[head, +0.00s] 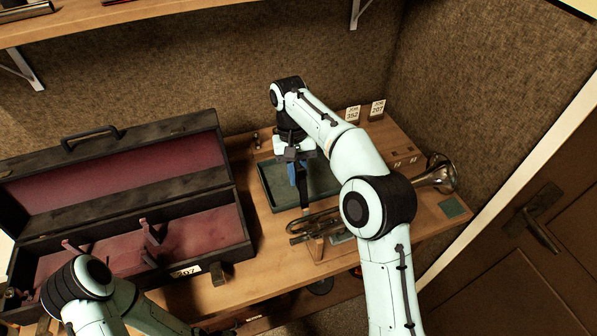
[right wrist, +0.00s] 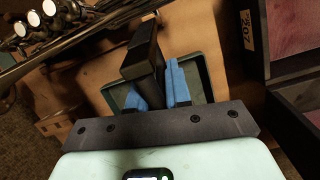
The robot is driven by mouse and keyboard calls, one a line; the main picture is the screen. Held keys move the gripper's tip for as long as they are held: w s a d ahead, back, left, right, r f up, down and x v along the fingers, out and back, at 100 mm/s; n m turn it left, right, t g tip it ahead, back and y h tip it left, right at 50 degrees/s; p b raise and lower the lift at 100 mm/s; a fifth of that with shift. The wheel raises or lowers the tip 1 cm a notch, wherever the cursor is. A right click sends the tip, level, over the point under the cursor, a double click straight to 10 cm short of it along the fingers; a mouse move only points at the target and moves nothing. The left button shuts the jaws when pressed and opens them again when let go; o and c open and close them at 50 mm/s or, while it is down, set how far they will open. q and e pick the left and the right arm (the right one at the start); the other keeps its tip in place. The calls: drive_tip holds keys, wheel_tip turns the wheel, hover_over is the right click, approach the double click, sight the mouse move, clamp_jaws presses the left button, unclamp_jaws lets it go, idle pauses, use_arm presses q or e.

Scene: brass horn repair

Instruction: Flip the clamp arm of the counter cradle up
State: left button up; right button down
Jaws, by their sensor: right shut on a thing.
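The counter cradle (head: 316,246) is a wooden stand at the front of the counter, with a brass horn (head: 325,222) lying across it. My right gripper (head: 298,172), with blue fingers, is behind the cradle and above a green tray. It is shut on a dark bar, which looks like the clamp arm (head: 304,196). In the right wrist view the bar (right wrist: 143,55) sits between the blue fingers (right wrist: 160,82). In the head view it runs from the fingers towards the cradle; its joint is not clear. My left gripper is out of view.
The green tray (head: 268,187) lies under the right gripper. An open case (head: 120,243) with red lining stands at the left. The horn's bell (head: 437,175) reaches towards the right end. Number cards (head: 377,109) stand at the back. A door is at the right.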

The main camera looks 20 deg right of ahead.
drive_tip(key=shift+s+a+f, duration=0.1)
drive_tip(key=shift+a+f, duration=0.05)
drive_tip(key=shift+a, duration=0.05)
drive_tip(key=c, duration=1.4)
unclamp_jaws()
drive_tip(key=shift+o, duration=1.3)
drive_tip(key=shift+a, duration=0.1)
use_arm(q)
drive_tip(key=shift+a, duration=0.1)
